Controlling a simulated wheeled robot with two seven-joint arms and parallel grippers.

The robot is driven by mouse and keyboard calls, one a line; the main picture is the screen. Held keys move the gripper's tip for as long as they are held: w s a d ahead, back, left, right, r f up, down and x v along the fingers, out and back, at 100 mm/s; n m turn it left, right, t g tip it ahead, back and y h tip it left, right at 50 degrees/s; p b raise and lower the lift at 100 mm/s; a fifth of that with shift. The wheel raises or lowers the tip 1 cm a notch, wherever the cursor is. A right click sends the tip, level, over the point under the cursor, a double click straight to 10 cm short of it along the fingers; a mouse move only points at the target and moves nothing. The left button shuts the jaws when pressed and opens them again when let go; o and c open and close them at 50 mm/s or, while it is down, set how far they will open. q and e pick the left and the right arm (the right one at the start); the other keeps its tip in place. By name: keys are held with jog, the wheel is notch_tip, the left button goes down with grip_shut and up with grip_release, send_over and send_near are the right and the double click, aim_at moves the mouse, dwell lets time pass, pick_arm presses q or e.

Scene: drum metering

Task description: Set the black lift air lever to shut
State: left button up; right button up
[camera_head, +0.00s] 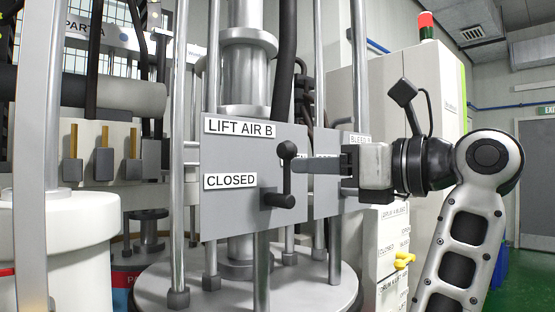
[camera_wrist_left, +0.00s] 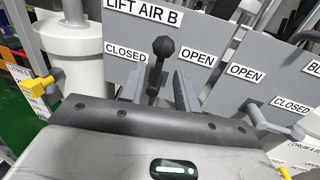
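The black lift air lever (camera_head: 287,172) is on the grey panel (camera_head: 222,215) marked LIFT AIR B. It stands about upright, knob up, with the CLOSED label (camera_head: 231,181) to its left. In the left wrist view the lever (camera_wrist_left: 160,55) stands between the CLOSED label (camera_wrist_left: 126,53) and the OPEN label (camera_wrist_left: 197,59). My left gripper (camera_head: 296,165) comes in from the right of the head view, its fingers at the lever. In the left wrist view the left gripper (camera_wrist_left: 158,78) is open, one finger on each side of the lever; contact is unclear. My right gripper is not in view.
A second panel beside it, partly hidden by my gripper in the head view, carries a grey lever (camera_wrist_left: 277,124). Vertical metal rods (camera_head: 178,150) stand close around the panels. A yellow handle (camera_head: 404,260) sits low at right. A white drum (camera_head: 70,250) stands at left.

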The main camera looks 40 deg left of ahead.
aim_at(278, 194)
pick_arm(q)
jog(key=a, duration=0.2)
jog(key=a+p, duration=0.1)
jog(key=a, duration=0.2)
jog(key=s+a, duration=0.1)
jog(key=a, duration=0.1)
jog(key=shift+a, duration=0.2)
jog(key=shift+w, duration=0.1)
grip_shut()
